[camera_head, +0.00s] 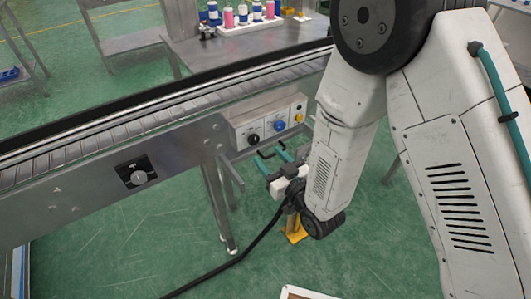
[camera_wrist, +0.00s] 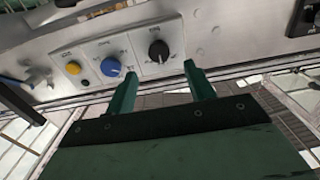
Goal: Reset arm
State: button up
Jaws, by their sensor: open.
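My white arm (camera_head: 345,140) reaches down in front of the conveyor in the head view. My gripper (camera_head: 268,160) is small there, beside the control box on the conveyor's side. In the wrist view my gripper (camera_wrist: 160,85) shows two green fingers spread apart with nothing between them. The control box (camera_wrist: 120,60) lies beyond the fingertips, with a black knob (camera_wrist: 158,50), a blue knob (camera_wrist: 112,67) and a yellow button (camera_wrist: 73,68). The fingertips appear apart from the knobs, though the exact gap is hard to tell.
The conveyor (camera_head: 130,130) runs diagonally across the head view, with a support leg (camera_head: 217,200) below it. A steel table (camera_head: 205,52) behind holds several blue, pink and white cans on a white rack (camera_head: 245,27). Green floor is open below the conveyor; a black cable (camera_head: 235,260) crosses it.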

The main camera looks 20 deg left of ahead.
jog(key=shift+f, duration=0.15)
dwell(0.3)
jog(key=s+d+f+m+g+h, duration=0.1)
jog(key=s+d+f+g+h, duration=0.1)
jog(key=d+f+g+h, duration=0.55)
jog(key=s+d+r+m+g+h, duration=0.2)
jog(key=s+d+r+h, duration=0.15)
jog(key=d+r, duration=0.55)
jog(key=s+d+r+m+g+h, duration=0.2)
jog(key=s+d+r+h, duration=0.3)
jog(key=d, duration=0.6)
jog(key=s+d+r+m, duration=0.1)
jog(key=s+d+r, duration=0.2)
jog(key=r, duration=0.3)
jog(key=s+d+r+m+y, duration=0.1)
jog(key=s+d+r+m, duration=0.1)
jog(key=s+d+r, duration=0.2)
jog(key=s+d+r+m+t+y, duration=0.1)
jog(key=s+d+r, duration=0.2)
jog(key=r, duration=0.5)
jog(key=shift+s+d+m, duration=0.25)
jog(key=shift+d+m, duration=0.15)
jog(key=shift+d, duration=0.4)
